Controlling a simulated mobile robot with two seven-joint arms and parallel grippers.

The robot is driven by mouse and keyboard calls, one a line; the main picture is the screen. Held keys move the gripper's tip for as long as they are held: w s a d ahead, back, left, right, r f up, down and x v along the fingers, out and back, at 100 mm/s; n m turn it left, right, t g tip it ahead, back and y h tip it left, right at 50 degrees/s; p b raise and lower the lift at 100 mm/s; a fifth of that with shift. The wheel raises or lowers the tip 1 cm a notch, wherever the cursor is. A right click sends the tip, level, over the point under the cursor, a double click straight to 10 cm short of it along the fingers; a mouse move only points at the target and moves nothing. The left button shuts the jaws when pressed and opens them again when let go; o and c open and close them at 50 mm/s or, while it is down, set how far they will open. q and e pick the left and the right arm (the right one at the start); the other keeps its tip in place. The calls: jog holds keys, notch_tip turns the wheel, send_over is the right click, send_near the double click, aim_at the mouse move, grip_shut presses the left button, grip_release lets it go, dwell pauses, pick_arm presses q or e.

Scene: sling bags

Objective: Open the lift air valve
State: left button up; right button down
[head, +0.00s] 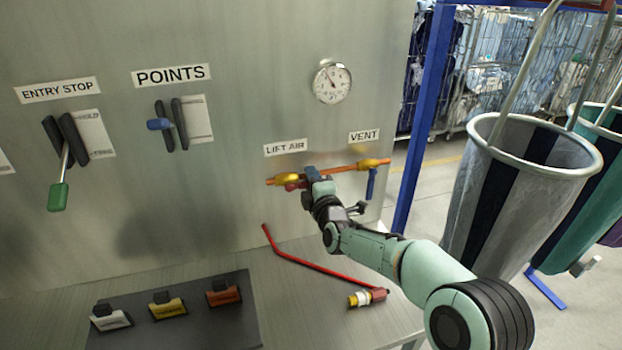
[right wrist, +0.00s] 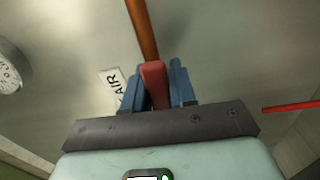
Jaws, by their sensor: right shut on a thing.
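The lift air valve is a yellow body (head: 288,178) on an orange pipe (head: 342,168) across the grey panel, under the LIFT AIR label (head: 285,147). Its red handle (head: 292,186) shows only in part beside my right gripper (head: 311,177). In the right wrist view the red handle (right wrist: 154,85) lies between the blue fingers of my right gripper (right wrist: 156,92), which is shut on it. The orange pipe (right wrist: 141,28) runs up from behind the handle there. The handle's exact angle to the pipe is hard to tell. My left gripper is not in view.
The vent valve's blue handle (head: 371,183) hangs down close to the right. A gauge (head: 332,83) is above. A red bent hose (head: 310,264) with a coupling lies on the bench below. Green-handled and blue-handled levers are left. A sling bag (head: 520,190) hangs at right.

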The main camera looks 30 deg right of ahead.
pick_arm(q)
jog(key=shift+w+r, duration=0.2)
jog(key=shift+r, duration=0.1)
pick_arm(e)
jog(key=shift+r+n, duration=0.2)
jog(key=shift+n, duration=0.2)
jog(key=c, duration=1)
grip_release()
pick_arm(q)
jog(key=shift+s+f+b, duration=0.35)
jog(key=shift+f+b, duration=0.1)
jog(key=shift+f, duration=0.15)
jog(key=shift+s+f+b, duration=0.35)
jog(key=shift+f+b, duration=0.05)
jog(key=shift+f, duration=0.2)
pick_arm(e)
jog(key=v, duration=1.3)
jog(key=shift+s, duration=0.2)
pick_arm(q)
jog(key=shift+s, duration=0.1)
pick_arm(e)
jog(key=shift+a, duration=0.15)
